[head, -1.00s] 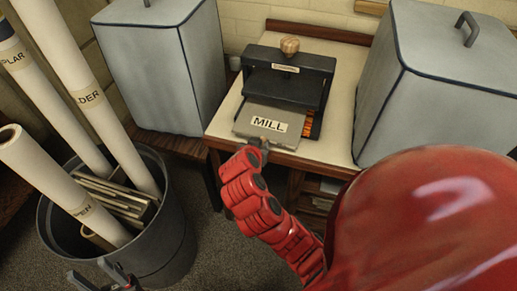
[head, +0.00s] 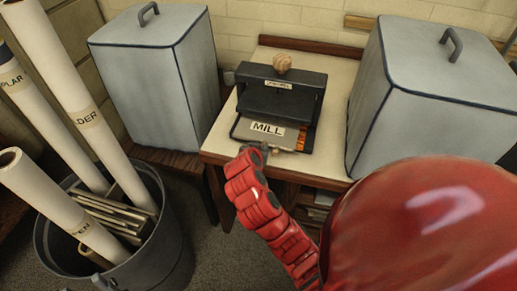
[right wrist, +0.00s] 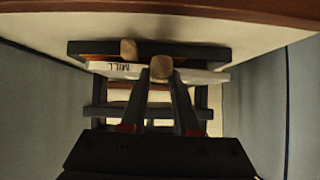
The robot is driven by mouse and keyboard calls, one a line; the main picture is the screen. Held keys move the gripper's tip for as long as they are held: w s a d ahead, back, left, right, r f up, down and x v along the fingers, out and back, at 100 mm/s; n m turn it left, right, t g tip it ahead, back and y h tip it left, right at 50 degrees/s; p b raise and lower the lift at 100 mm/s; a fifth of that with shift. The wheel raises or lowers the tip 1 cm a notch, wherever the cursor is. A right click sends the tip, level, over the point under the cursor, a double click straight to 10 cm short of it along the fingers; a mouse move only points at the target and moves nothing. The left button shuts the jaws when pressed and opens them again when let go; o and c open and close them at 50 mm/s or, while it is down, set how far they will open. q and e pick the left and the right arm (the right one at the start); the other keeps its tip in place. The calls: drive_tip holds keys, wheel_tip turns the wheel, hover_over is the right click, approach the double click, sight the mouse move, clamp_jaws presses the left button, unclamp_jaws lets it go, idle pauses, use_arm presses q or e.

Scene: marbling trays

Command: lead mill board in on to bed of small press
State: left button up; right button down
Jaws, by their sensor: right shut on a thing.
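The pale grey mill board (head: 250,126), with a white MILL label, lies at the mouth of the small dark press (head: 310,88). Its far part is under the press's black top, and the dark bed rim shows around its near part. My right gripper (head: 259,150) is at the board's near edge. In the right wrist view the board (right wrist: 100,68) appears upside down, and the right fingertips (right wrist: 161,80) close on a tan knob-like piece at its edge. Whether the board rests fully flat I cannot tell.
The press stands on a pale-topped table (head: 222,142). Grey lidded boxes stand left (head: 160,85) and right (head: 420,100) of it. A grey bin (head: 165,235) with paper rolls and boards is at lower left. An orange strip (head: 301,140) shows beside the board.

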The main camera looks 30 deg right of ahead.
sight(263, 141)
drive_tip(key=shift+w+d+r+p, duration=0.1)
drive_tip(key=shift+w+d+p, duration=0.45)
drive_tip(key=shift+w+d, duration=0.35)
drive_tip(key=shift+b+x, duration=0.55)
drive_tip(key=shift+x, duration=0.7)
drive_tip(key=shift+s+d, duration=0.1)
drive_tip(key=shift+f+b, duration=0.4)
drive_tip(key=shift+b, duration=0.15)
drive_tip(key=c, duration=0.6)
unclamp_jaws()
drive_tip(key=shift+o, duration=0.2)
